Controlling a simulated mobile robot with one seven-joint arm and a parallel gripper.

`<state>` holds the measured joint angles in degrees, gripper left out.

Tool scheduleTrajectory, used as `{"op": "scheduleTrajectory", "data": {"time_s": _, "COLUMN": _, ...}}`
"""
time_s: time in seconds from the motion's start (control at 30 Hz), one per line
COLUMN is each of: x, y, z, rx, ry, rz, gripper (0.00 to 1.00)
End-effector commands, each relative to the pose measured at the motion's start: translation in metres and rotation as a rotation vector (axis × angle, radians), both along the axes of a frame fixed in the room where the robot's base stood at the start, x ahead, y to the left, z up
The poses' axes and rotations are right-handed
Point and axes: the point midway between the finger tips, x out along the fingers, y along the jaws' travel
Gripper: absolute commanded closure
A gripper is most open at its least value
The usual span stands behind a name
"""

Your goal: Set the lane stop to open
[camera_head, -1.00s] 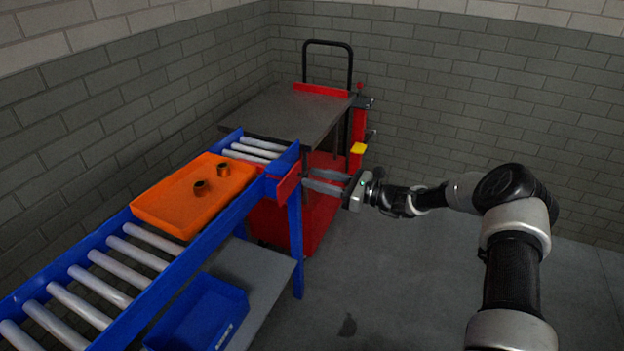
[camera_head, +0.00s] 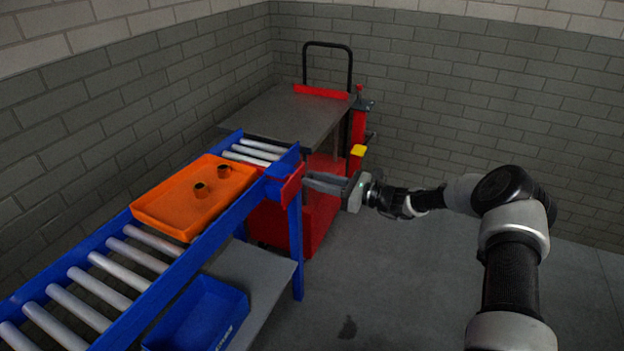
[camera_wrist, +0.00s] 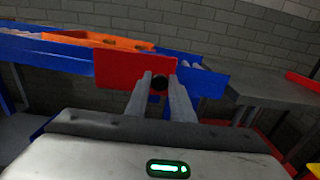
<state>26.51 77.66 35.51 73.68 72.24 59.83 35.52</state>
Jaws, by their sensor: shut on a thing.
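The lane stop is a red plate (camera_head: 291,184) on the side rail at the far end of the blue roller conveyor. In the wrist view the red plate (camera_wrist: 118,68) fills the middle, with a dark round knob (camera_wrist: 158,82) at its right part. My gripper (camera_head: 309,181) reaches the plate from the right. In the wrist view its two fingers (camera_wrist: 160,80) stand on either side of the knob and are shut on it. The fingertips hide part of the plate and knob.
An orange tray (camera_head: 165,222) with two small dark brown parts sits on the rollers before the stop. A grey-topped red cart (camera_head: 290,112) stands beyond the conveyor's end. A blue bin (camera_head: 240,325) sits on the shelf below. The floor at right is clear.

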Motion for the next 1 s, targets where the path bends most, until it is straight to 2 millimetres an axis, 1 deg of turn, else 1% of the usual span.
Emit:
{"op": "scheduleTrajectory", "data": {"time_s": 0.03, "x": -0.004, "y": -0.014, "z": 0.000, "rx": -0.002, "ry": 0.001, "rz": -0.004, "gripper": 1.00}}
{"op": "scheduleTrajectory", "data": {"time_s": 0.2, "x": -0.019, "y": -0.055, "z": 0.000, "rx": -0.002, "ry": 0.002, "rz": -0.004, "gripper": 1.00}}
{"op": "scheduleTrajectory", "data": {"time_s": 0.33, "x": -0.028, "y": -0.078, "z": 0.000, "rx": -0.002, "ry": 0.001, "rz": -0.002, "gripper": 1.00}}
{"op": "scheduleTrajectory", "data": {"time_s": 0.4, "x": -0.030, "y": -0.084, "z": 0.000, "rx": -0.002, "ry": 0.001, "rz": -0.002, "gripper": 1.00}}
{"op": "scheduleTrajectory", "data": {"time_s": 0.47, "x": -0.031, "y": -0.087, "z": -0.001, "rx": -0.002, "ry": 0.001, "rz": -0.002, "gripper": 1.00}}
{"op": "scheduleTrajectory", "data": {"time_s": 0.73, "x": -0.032, "y": -0.087, "z": -0.001, "rx": -0.002, "ry": 0.001, "rz": -0.001, "gripper": 1.00}}
{"op": "scheduleTrajectory", "data": {"time_s": 0.77, "x": -0.031, "y": -0.087, "z": -0.001, "rx": -0.002, "ry": 0.001, "rz": -0.001, "gripper": 0.77}}
{"op": "scheduleTrajectory", "data": {"time_s": 0.83, "x": -0.032, "y": -0.087, "z": -0.001, "rx": -0.002, "ry": 0.001, "rz": -0.001, "gripper": 0.65}}
{"op": "scheduleTrajectory", "data": {"time_s": 0.87, "x": -0.032, "y": -0.087, "z": -0.001, "rx": -0.002, "ry": 0.001, "rz": -0.001, "gripper": 0.63}}
{"op": "scheduleTrajectory", "data": {"time_s": 1.0, "x": -0.031, "y": -0.087, "z": -0.001, "rx": -0.001, "ry": 0.000, "rz": -0.001, "gripper": 0.63}}
